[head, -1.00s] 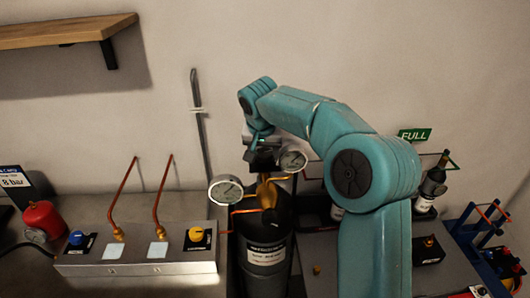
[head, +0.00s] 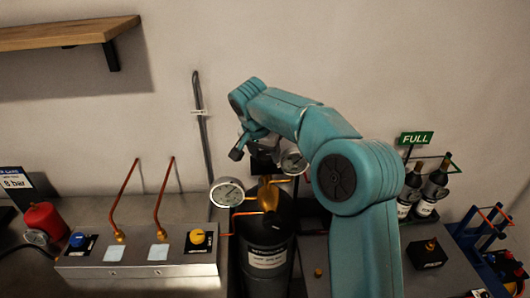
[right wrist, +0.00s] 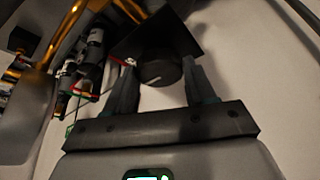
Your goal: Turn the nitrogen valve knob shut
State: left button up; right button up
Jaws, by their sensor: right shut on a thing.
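A black round knob (right wrist: 160,68) with a white pointer line sits on a dark square plate (right wrist: 190,38) in the right wrist view. My right gripper (right wrist: 163,82) has one finger on each side of this knob and is shut on it. In the head view my right gripper (head: 256,147) is at the top of the dark gas cylinder (head: 268,238), behind its brass fitting, and its grip is mostly hidden there. The cylinder has a white label too small to read. My left gripper is not in view.
Two round gauges, left (head: 227,192) and right (head: 293,161), flank the cylinder top. A metal panel (head: 140,266) with blue and yellow knobs and copper pipes stands left. Wine bottles (head: 430,190) and a blue rack (head: 484,235) stand right. A shelf (head: 65,32) hangs upper left.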

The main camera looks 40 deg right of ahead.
jog(key=o, duration=1)
jog(key=shift+d, duration=0.1)
jog(key=shift+o, duration=0.2)
jog(key=p+v, duration=0.1)
jog(key=v, duration=1.5)
jog(key=shift+r, duration=0.2)
jog(key=shift+w, duration=0.1)
